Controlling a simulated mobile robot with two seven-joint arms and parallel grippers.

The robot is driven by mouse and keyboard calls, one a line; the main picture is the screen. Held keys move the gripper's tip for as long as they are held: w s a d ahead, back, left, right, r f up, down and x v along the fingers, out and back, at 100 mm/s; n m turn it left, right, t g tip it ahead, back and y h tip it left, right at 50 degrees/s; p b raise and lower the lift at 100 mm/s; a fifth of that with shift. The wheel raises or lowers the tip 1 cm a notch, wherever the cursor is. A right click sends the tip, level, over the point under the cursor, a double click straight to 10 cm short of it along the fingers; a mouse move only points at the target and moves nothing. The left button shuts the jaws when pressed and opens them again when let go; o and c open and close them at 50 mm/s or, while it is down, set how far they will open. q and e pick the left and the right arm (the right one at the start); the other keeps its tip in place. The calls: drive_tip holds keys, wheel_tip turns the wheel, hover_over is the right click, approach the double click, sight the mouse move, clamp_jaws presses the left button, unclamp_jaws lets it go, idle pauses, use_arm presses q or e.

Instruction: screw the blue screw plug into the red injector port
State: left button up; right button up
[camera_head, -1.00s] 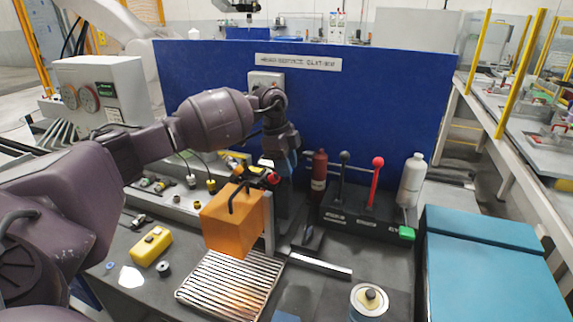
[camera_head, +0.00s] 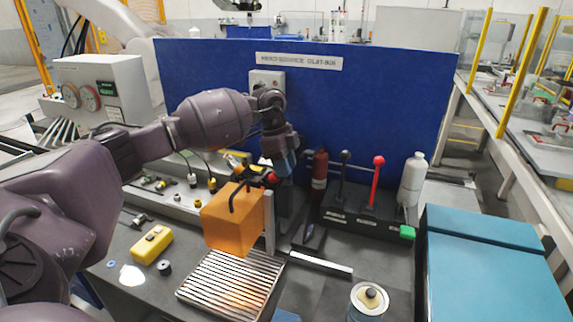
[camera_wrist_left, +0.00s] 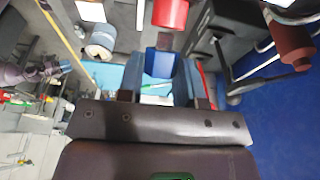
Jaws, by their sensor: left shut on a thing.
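My left gripper (camera_head: 282,168) points down beside the orange block, and its fingertips are hard to make out in the head view. In the left wrist view my left gripper (camera_wrist_left: 160,72) is shut on the blue screw plug (camera_wrist_left: 158,61), which sits between its two fingers. The red injector port (camera_head: 273,178) shows as a small red piece by the orange block's top. A red cylinder, likely the same port, is in the left wrist view (camera_wrist_left: 171,12), beyond the plug with an apparent gap. Whether they touch is unclear.
The orange block (camera_head: 231,218) stands behind a slatted metal tray (camera_head: 200,291). A lever box (camera_head: 350,214) with black and red levers, a dark red bottle (camera_head: 319,177) and a white bottle (camera_head: 412,180) stand right of the gripper. A blue panel (camera_head: 370,110) closes the back.

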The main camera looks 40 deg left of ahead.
use_arm(q)
drive_tip(key=shift+s+a+f, duration=0.1)
drive_tip(key=shift+a+f, duration=0.35)
drive_tip(key=shift+a, duration=0.05)
drive_tip(key=o, duration=1)
drive_tip(key=b+v, duration=0.1)
drive_tip(key=v, duration=0.9)
drive_tip(key=shift+s+a+r+b, duration=0.1)
drive_tip(key=shift+r+b, duration=0.3)
